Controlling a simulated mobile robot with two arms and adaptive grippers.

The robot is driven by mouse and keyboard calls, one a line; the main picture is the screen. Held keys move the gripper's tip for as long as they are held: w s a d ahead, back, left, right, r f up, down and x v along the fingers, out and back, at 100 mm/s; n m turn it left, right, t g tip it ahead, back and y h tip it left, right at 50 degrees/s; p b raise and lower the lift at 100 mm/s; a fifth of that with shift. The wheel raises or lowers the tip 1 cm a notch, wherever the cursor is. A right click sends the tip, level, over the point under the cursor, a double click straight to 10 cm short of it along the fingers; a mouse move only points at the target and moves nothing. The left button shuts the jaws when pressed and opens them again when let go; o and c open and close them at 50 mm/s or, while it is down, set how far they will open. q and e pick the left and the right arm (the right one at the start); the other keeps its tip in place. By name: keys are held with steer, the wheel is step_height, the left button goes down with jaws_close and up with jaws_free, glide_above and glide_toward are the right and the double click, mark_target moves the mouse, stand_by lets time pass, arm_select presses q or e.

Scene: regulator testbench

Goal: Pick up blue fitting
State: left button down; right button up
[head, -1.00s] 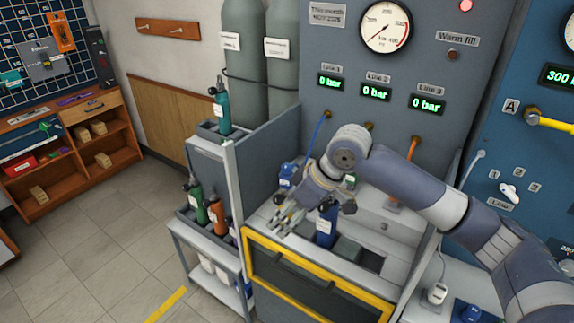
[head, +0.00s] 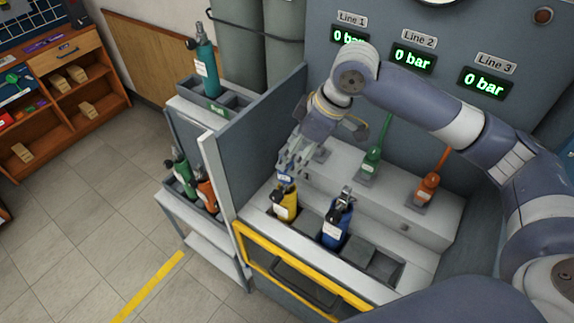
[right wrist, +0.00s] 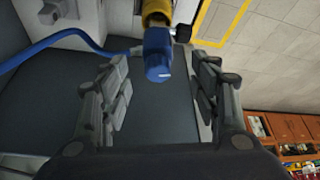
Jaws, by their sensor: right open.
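The blue fitting (right wrist: 157,57) shows in the right wrist view at the top of a yellow cylinder (right wrist: 157,12), with a blue hose (right wrist: 65,36) running to it from the left. My right gripper (right wrist: 164,86) is open; the fitting lies in line with the gap between its fingers, and nothing is gripped. In the head view the right gripper (head: 290,163) is just above the yellow cylinder (head: 285,203), and a little blue of the fitting (head: 285,179) shows under the fingers. My left gripper is not in view.
A blue cylinder (head: 337,222) stands close to the right of the yellow one in the bench. A green fitting (head: 372,160) and an orange fitting (head: 428,186) sit on the ledge behind. A grey partition (head: 255,135) borders the bench on the left.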

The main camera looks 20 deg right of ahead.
mark_target(287, 168)
steer(key=shift+w+a+f, duration=0.1)
steer(key=shift+a+f, duration=0.1)
steer(key=shift+f, duration=0.4)
steer(key=shift+w+a+f, duration=0.1)
steer(key=shift+w+f, duration=0.05)
steer(key=shift+f, duration=0.1)
steer(key=x, duration=0.1)
steer(key=p+x, duration=0.1)
steer(key=x, duration=0.2)
steer(key=shift+d+f, duration=0.25)
steer(key=shift+d, duration=0.1)
steer(key=shift+a+f+p, duration=0.1)
steer(key=shift+f+p, duration=0.2)
steer(key=shift+f, duration=0.25)
steer(key=shift+a, duration=0.1)
steer(key=shift+c, duration=1)
steer(key=c, duration=0.5)
jaws_close()
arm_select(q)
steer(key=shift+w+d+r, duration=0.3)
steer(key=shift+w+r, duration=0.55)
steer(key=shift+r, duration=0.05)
arm_select(e)
steer(key=c, duration=0.6)
jaws_free()
steer(key=shift+c, duration=0.2)
